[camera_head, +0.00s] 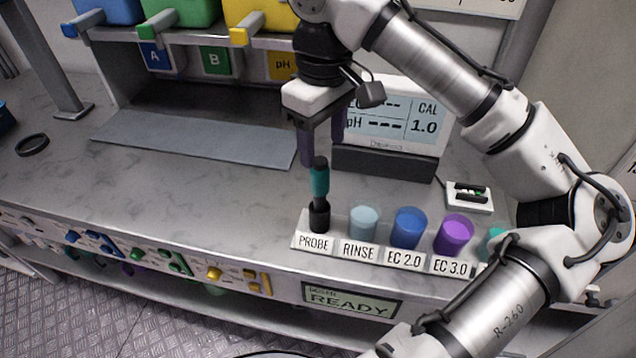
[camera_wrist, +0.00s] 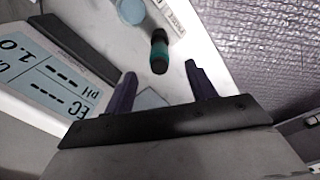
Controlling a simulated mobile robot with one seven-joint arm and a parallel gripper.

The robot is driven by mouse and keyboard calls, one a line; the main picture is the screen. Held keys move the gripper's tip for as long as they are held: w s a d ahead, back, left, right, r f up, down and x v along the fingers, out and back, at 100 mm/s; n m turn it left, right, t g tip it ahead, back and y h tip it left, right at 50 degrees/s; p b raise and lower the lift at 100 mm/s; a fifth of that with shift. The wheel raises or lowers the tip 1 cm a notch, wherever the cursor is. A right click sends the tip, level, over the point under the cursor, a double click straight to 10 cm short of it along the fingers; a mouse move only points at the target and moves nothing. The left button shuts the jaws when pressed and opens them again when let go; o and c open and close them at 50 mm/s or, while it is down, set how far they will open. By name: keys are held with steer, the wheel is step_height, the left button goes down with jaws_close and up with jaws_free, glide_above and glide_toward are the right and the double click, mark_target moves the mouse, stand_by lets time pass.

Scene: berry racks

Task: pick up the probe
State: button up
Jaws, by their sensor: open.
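The probe (camera_head: 320,181) has a teal body with a black top and stands upright in a black holder (camera_head: 319,215) behind the PROBE label. My gripper (camera_head: 321,152) is open, its two dark purple fingers pointing down, close above and behind the probe in the head view. In the wrist view the probe (camera_wrist: 159,52) lies beyond the gap between the open fingertips of my gripper (camera_wrist: 160,75). Nothing is between the fingers.
Right of the probe stand RINSE (camera_head: 364,221), EC 2.0 (camera_head: 407,228) and EC 3.0 (camera_head: 454,234) cups in the same rack. A display box (camera_head: 392,130) stands behind. A shelf with coloured bins (camera_head: 262,15) is at the back left.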

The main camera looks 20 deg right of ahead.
mark_target(322, 163)
step_height(322, 163, down, 5)
steer(key=shift+r, duration=0.15)
steer(key=shift+w+f+p, duration=0.2)
steer(key=shift+f+p, duration=0.2)
steer(key=shift+f, duration=0.95)
steer(key=shift+w+f+p, duration=0.2)
steer(key=shift+f+p, duration=0.15)
steer(key=shift+f, duration=0.95)
steer(key=c, duration=1.1)
